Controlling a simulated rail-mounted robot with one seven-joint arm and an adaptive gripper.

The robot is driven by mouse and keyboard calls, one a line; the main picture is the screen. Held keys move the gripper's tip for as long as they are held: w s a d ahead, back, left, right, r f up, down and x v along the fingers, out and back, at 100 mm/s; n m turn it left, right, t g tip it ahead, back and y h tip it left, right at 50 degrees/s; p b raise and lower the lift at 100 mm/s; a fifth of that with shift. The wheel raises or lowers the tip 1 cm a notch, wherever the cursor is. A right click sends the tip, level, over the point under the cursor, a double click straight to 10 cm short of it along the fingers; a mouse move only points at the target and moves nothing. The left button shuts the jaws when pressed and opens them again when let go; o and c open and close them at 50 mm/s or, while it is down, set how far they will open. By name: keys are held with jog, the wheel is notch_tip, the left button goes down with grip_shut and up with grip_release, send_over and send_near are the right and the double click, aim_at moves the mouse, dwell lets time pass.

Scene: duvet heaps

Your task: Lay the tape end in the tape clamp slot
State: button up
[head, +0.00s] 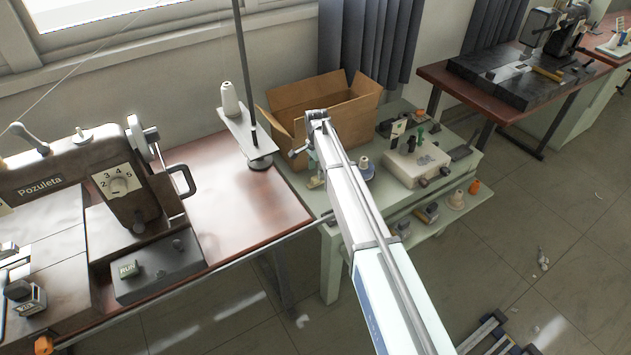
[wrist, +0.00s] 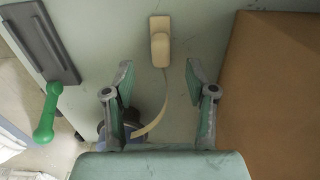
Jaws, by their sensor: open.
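A cream tape block (wrist: 160,42) lies on the pale green table top, ahead of my gripper in the wrist view; it also shows in the head view (head: 316,183). A thin cream tape (wrist: 163,92) runs from it between my fingers and curls, its free end (wrist: 136,135) near the palm. My gripper (wrist: 160,80) is open, one finger on each side of the tape, with no visible hold on it. A dark grey plate (wrist: 38,38) with a long groove and a green-handled lever (wrist: 45,115), apparently the tape clamp, is at the left. My gripper partly hides a blue-purple round thing.
An open cardboard box (wrist: 268,80) stands close on the right in the wrist view; it also shows in the head view (head: 345,118). A sewing machine (head: 80,185) is at the left.

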aim_at(316, 177)
jog(key=shift+a+f+p, duration=0.15)
jog(key=shift+f+p, duration=0.6)
jog(key=shift+f, duration=1.9)
jog(key=shift+s, duration=0.1)
grip_shut()
